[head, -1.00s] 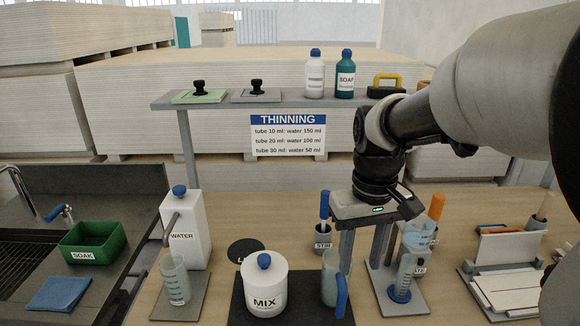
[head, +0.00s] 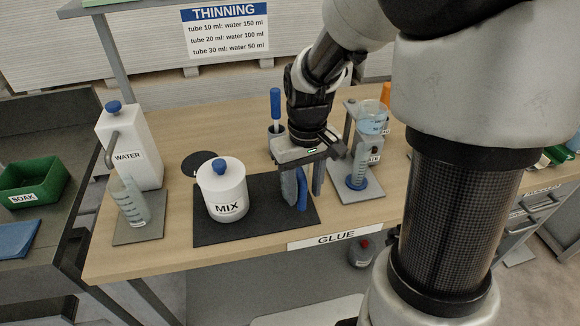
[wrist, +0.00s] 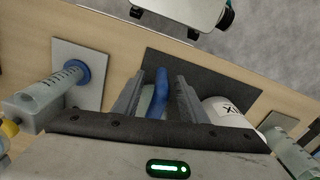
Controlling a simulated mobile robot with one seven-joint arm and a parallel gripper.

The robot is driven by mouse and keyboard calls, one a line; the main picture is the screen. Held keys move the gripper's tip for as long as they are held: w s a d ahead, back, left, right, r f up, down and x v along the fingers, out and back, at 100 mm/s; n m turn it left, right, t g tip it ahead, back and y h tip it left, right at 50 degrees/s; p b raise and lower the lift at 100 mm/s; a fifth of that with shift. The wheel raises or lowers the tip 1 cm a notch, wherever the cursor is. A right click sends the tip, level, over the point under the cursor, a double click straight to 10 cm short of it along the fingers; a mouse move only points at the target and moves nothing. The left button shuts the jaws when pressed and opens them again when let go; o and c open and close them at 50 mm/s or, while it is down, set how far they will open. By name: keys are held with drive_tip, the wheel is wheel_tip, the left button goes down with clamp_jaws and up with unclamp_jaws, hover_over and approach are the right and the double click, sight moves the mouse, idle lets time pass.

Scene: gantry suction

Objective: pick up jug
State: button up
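The jug is a translucent grey vessel with a blue handle (head: 301,192), on the black mat (head: 212,231) right of the white MIX pot (head: 222,190). My gripper (head: 303,190) is above the jug, pointing down, with its fingers low on either side of it. In the wrist view the blue handle (wrist: 159,92) and part of the pale jug body (wrist: 146,99) show between the two spread fingers of my gripper (wrist: 158,98). The fingers look open, with a gap visible beside the handle. My gripper hides most of the jug body.
A measuring cylinder with a blue base (head: 357,172) stands on a grey plate close right of my gripper. A stirrer with a blue handle (head: 276,105) stands in a cup just behind. The WATER container (head: 130,150) and a beaker (head: 131,203) are at the left.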

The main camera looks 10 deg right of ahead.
sight(302, 204)
wheel_tip(302, 204, down, 5)
drive_tip(key=shift+a+f+b, duration=0.1)
drive_tip(key=shift+a+b, duration=0.05)
drive_tip(key=shift+b, duration=0.4)
drive_tip(key=shift+s, duration=0.1)
clamp_jaws()
